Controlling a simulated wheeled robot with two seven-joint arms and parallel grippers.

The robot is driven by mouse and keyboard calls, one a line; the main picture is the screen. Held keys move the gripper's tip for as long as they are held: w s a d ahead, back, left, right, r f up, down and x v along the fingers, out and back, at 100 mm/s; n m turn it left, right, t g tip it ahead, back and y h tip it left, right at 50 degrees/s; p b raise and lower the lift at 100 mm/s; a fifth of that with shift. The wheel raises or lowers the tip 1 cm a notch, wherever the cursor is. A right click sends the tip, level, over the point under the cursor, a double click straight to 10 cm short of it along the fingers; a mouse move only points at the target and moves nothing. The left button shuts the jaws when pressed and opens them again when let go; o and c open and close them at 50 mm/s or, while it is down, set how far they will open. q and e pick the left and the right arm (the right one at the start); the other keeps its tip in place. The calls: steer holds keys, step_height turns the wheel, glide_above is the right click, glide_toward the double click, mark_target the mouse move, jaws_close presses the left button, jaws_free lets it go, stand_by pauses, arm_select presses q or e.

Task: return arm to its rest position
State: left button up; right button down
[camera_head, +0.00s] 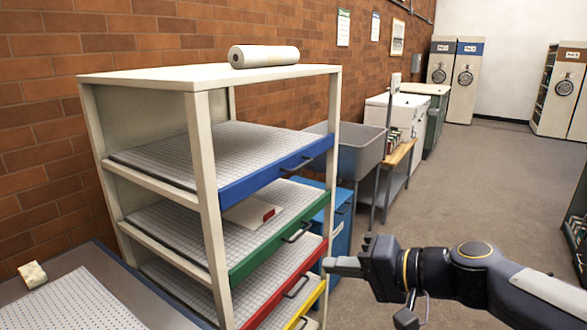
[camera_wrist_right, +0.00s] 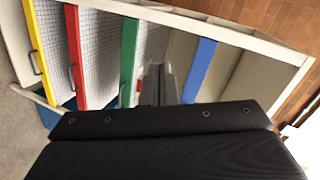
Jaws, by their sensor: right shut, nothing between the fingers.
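My right arm comes in from the right in the head view. Its gripper (camera_head: 330,265) is shut and empty, its tip pointing left, in front of the drawer rack (camera_head: 206,160) near the red-fronted drawer (camera_head: 292,285). I cannot tell from this view how far the tip is from the drawer fronts. In the right wrist view the dark gripper body fills the lower part, with the rack turned on its side beyond it. My left gripper is not in view.
The rack has blue (camera_head: 276,167), green (camera_head: 279,232), red and yellow fronts. A flat box with a red label (camera_head: 248,214) lies in the green drawer. A white roll (camera_head: 263,57) lies on top. A grey sink (camera_head: 360,148) stands behind. Open floor (camera_head: 460,190) lies right.

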steer(key=s+d+f+n+g+h, duration=0.1)
steer(key=s+d+f+h, duration=0.4)
steer(key=s+f, duration=0.4)
steer(key=s+d+f+g+h, duration=0.1)
steer(key=s+d+f+h, duration=0.2)
steer(key=s+d+f, duration=0.65)
step_height(320, 180, up, 17)
steer(key=s+a+p, duration=0.2)
steer(key=p, duration=1.2)
steer(key=shift+f+n, duration=0.15)
steer(key=shift+n, duration=0.15)
steer(key=shift+s, duration=0.1)
